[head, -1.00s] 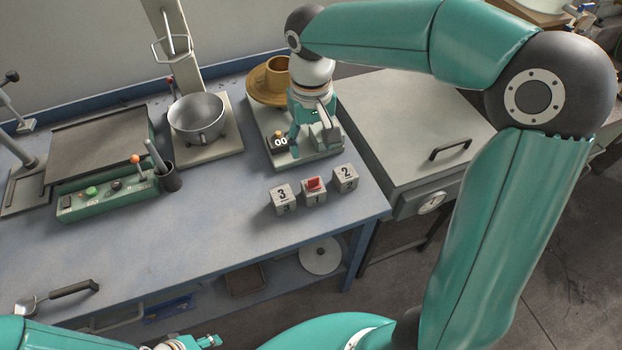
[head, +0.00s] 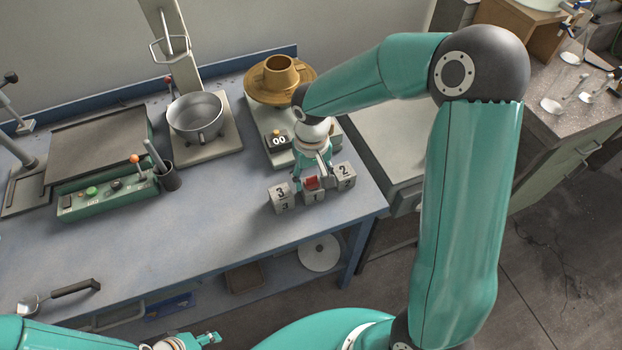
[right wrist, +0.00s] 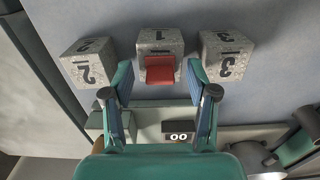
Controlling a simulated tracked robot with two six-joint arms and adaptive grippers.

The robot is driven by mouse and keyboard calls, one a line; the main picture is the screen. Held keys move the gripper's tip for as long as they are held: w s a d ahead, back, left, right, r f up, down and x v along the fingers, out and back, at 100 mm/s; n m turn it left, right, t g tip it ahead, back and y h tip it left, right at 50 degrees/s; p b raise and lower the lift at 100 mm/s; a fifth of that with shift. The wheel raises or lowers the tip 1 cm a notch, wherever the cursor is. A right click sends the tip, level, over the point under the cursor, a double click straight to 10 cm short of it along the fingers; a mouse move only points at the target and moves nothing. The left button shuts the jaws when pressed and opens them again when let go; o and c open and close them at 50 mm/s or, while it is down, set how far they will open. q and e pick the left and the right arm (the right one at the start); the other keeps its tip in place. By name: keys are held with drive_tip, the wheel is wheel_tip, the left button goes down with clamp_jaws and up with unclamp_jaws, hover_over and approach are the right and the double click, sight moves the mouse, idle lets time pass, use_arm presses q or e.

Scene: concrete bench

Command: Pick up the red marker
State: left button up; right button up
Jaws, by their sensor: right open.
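The red marker (head: 311,182) is a small red block on top of the middle grey cube (head: 313,196), numbered 1. The marker also shows in the right wrist view (right wrist: 160,70). My right gripper (head: 312,178) is open just over the middle cube. In the right wrist view its fingertips (right wrist: 158,76) stand on either side of the marker, with gaps. Whether they are down at its height I cannot tell. My left gripper (head: 206,341) is low at the bottom edge, far from the marker; its jaw state is unclear.
Cube 3 (head: 281,200) and cube 2 (head: 344,176) stand close on either side of the middle cube. A scale (head: 279,155) with a brown pan (head: 262,98) is behind. A dark cup (head: 168,180) stands left.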

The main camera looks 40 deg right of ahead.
drive_tip(key=shift+f, duration=0.1)
drive_tip(key=shift+c, duration=0.3)
drive_tip(key=c, duration=0.8)
